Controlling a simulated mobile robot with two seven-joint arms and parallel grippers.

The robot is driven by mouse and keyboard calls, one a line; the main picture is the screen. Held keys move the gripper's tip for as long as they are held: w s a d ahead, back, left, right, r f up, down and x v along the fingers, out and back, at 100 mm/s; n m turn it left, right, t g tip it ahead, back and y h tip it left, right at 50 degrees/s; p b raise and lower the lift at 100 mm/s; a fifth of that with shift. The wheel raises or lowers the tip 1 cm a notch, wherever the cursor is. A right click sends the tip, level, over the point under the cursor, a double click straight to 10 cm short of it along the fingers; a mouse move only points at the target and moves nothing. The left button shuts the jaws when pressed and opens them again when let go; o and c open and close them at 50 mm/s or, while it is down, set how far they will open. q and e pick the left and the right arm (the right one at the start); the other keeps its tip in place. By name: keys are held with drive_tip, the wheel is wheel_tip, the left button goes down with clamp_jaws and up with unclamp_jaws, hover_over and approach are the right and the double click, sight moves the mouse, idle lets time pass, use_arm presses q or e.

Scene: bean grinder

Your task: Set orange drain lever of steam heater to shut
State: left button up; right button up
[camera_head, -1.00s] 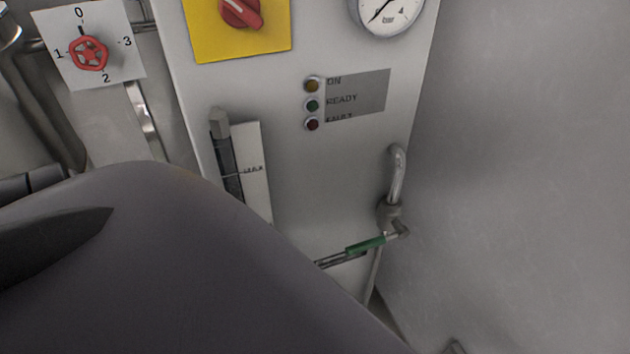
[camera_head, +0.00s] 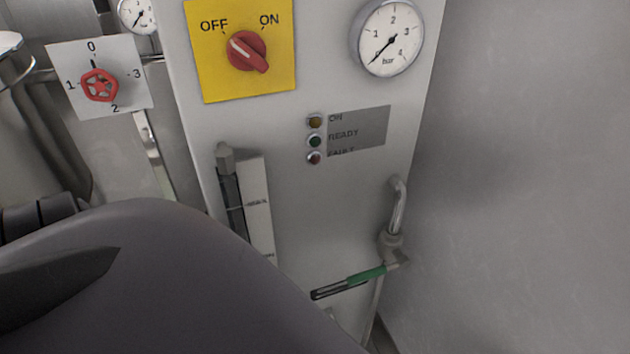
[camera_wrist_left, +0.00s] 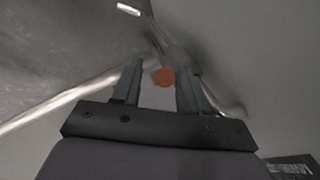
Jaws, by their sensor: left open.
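In the left wrist view my left gripper (camera_wrist_left: 158,68) is open, its two fingers pointing up the picture. A small round orange thing (camera_wrist_left: 164,77) shows between the fingers; it looks like part of the orange drain lever, but its shape is unclear. I cannot tell whether it lies between the fingers or beyond them. The steam heater (camera_head: 300,210) shows as a pale cabinet in the head view, where my big dark arm hides its lower left part. No orange lever and no clear view of the left gripper shows there. My right gripper is in neither view.
A green-handled lever (camera_head: 366,275) sits under a bent pipe (camera_head: 398,205) at the cabinet's lower right. Above are a red OFF/ON switch (camera_head: 247,51), a bar gauge (camera_head: 389,38) and a red valve knob (camera_head: 100,85). A bare wall (camera_head: 530,170) stands at right.

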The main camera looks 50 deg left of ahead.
use_arm(q)
drive_tip(key=shift+p+v, duration=0.75)
drive_tip(key=shift+v, duration=1.5)
